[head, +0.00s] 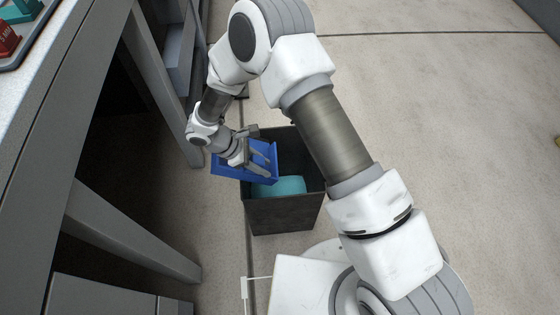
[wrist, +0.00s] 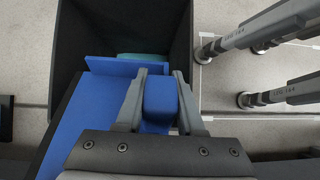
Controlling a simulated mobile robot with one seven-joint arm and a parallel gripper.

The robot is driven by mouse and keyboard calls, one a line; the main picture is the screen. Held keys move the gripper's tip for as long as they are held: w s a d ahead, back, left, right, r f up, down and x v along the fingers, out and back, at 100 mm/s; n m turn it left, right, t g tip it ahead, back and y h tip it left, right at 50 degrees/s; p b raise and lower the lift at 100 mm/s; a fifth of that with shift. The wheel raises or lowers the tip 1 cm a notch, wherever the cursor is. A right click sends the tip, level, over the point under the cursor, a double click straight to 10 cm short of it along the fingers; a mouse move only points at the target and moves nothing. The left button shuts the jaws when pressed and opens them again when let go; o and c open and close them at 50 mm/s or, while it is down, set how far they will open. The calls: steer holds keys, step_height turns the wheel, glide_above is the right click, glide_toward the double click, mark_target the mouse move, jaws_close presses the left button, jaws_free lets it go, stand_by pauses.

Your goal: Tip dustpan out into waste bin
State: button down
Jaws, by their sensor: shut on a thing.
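The blue dustpan (head: 228,171) is held over the left part of the open top of the dark waste bin (head: 283,215). My gripper (head: 262,163) is shut on its block-like blue handle, which shows between the two fingers in the wrist view (wrist: 159,97). The dustpan's blue body (wrist: 88,118) lies left of the fingers there, partly hidden by my gripper. The dustpan looks tilted, but I cannot tell how far. A teal thing (head: 281,187) lies inside the bin, and part of it shows in the wrist view (wrist: 143,57). No loose debris is clearly visible.
A table (head: 60,90) with grey legs (head: 130,240) stands close on the left. Red (head: 8,38) and teal things lie in a tray at its far left corner. Grey legs (wrist: 285,93) reach in from the right in the wrist view.

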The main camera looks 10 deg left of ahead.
mark_target(219, 167)
steer(key=shift+a+f+h, duration=0.2)
steer(key=shift+a+h, duration=0.1)
steer(key=shift+a, duration=0.15)
steer(key=shift+s+a+r+t+h, duration=0.2)
steer(key=shift+a+r+h, duration=0.1)
steer(key=shift+a+h, duration=0.3)
steer(key=shift+s+a+r+t+h, duration=0.1)
steer(key=shift+s+a+r+h, duration=0.2)
steer(key=shift+a, duration=0.45)
steer(key=shift+s+a+f+h, duration=0.1)
steer(key=shift+a+f+h, duration=0.05)
steer(key=shift+a+h, duration=0.45)
steer(key=shift+s+a+f+h, duration=0.1)
steer(key=shift+a+h, duration=0.4)
steer(key=shift+a, duration=0.15)
steer(key=shift+s+a+r+t+h, duration=0.1)
steer(key=shift+a+r+t+h, duration=0.1)
steer(key=shift+a+h, duration=0.3)
steer(key=shift+s+a+r+t+h, duration=0.1)
steer(key=shift+a+r+t+h, duration=0.1)
steer(key=shift+a+h, duration=0.3)
step_height(219, 167, up, 6)
steer(key=p, duration=0.3)
